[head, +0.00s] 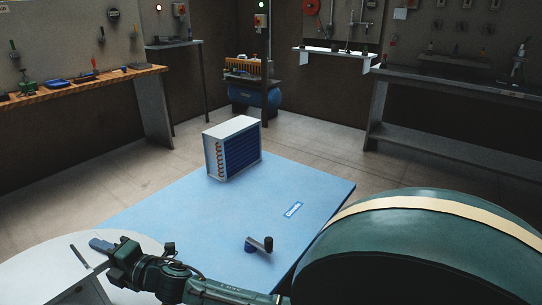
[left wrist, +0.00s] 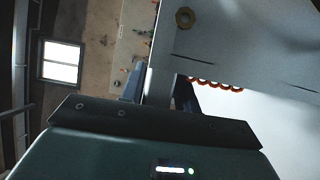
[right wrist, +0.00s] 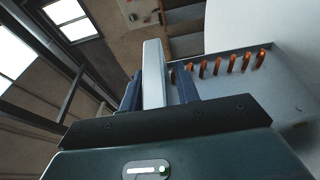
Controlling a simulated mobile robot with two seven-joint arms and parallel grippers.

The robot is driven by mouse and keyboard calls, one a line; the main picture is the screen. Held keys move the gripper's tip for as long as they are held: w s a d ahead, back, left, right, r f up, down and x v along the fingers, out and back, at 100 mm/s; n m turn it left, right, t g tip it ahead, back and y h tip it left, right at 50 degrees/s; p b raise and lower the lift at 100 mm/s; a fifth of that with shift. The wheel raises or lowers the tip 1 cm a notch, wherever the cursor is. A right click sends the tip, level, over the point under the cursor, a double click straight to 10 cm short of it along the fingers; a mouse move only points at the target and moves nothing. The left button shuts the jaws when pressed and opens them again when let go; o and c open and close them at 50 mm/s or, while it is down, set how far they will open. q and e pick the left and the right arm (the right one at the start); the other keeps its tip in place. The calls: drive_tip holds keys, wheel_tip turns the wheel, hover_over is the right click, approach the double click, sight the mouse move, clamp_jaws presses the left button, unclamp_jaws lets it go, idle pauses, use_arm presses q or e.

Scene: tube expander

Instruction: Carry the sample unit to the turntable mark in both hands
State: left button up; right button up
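The sample unit, a pale metal casing with orange copper bends, shows close up in the left wrist view (left wrist: 245,45) and right wrist view (right wrist: 255,95). Whether the unit touches the turntable is hidden.
A second finned unit (head: 218,155) with copper bends stands at the far side of the blue table (head: 190,225). A large green rounded body (head: 420,245) fills the lower right. Benches line the walls.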

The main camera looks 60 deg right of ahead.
use_arm(q)
drive_tip(key=o, duration=0.3)
use_arm(e)
drive_tip(key=o, duration=0.3)
use_arm(q)
drive_tip(key=o, duration=0.6)
drive_tip(key=shift+d, duration=0.1)
drive_tip(key=shift+s+f, duration=0.1)
drive_tip(key=shift+f, duration=0.2)
use_arm(e)
drive_tip(key=shift+o, duration=0.4)
drive_tip(key=shift+s+f, duration=0.1)
drive_tip(key=shift+f, duration=0.2)
use_arm(q)
drive_tip(key=shift+r, duration=0.2)
use_arm(e)
drive_tip(key=o, duration=0.4)
drive_tip(key=shift+r, duration=0.2)
drive_tip(key=shift+o, duration=0.5)
use_arm(q)
drive_tip(key=shift+r, duration=0.1)
use_arm(e)
drive_tip(key=shift+r, duration=0.1)
use_arm(q)
drive_tip(key=o, duration=0.6)
